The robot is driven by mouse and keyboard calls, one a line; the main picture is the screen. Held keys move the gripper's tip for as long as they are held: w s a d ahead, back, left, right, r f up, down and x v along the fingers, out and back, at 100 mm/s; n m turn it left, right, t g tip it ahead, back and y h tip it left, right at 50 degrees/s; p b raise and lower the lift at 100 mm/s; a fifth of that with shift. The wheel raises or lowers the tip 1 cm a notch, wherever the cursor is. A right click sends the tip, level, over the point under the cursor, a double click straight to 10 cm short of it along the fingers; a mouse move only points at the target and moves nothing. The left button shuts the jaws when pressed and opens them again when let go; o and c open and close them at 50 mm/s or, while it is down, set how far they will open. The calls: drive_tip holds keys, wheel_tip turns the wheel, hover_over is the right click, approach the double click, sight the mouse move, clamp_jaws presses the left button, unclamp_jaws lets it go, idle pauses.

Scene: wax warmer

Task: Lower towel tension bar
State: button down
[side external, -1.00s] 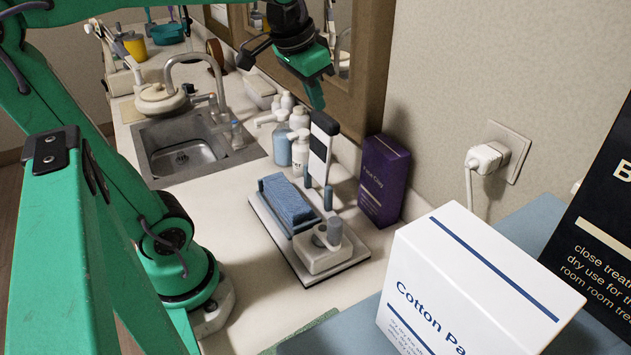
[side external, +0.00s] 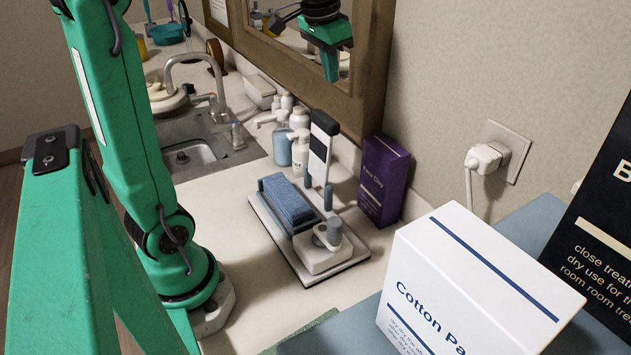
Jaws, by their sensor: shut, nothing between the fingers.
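The towel stand is a pale base plate (side external: 284,247) on the counter, holding a folded blue towel (side external: 288,203). An upright white bar with black bands (side external: 320,148), apparently the tension bar, rises at the back of the stand between short blue-grey posts (side external: 328,197). A white block with a grey knob (side external: 328,235) sits at the stand's front right. My gripper (side external: 330,68) is at the top of the view, above the bar and apart from it. Its green fingers point down, shut and empty. The upper arm leaves the frame.
Pump bottles (side external: 299,153) stand close behind the bar. A purple box (side external: 383,182) stands to its right by the wall. A white cotton box (side external: 470,285) fills the front right. The sink (side external: 193,155) is left, and a framed mirror (side external: 368,70) is behind my gripper.

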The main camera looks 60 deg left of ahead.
sight(331, 118)
drive_tip(key=x, duration=0.9)
drive_tip(key=shift+d, duration=0.3)
drive_tip(key=shift+f, duration=0.1)
drive_tip(key=shift+s+r, duration=0.2)
drive_tip(key=shift+s, duration=0.8)
drive_tip(key=s, duration=0.7)
drive_tip(key=shift+s+f, duration=0.2)
drive_tip(key=shift+f, duration=0.2)
drive_tip(key=shift+r, duration=0.1)
drive_tip(key=s+r, duration=0.6)
drive_tip(key=s, duration=0.1)
drive_tip(key=shift+s+r, duration=0.2)
drive_tip(key=shift+r, duration=0.1)
drive_tip(key=shift+w+r, duration=0.1)
drive_tip(key=shift+w, duration=0.05)
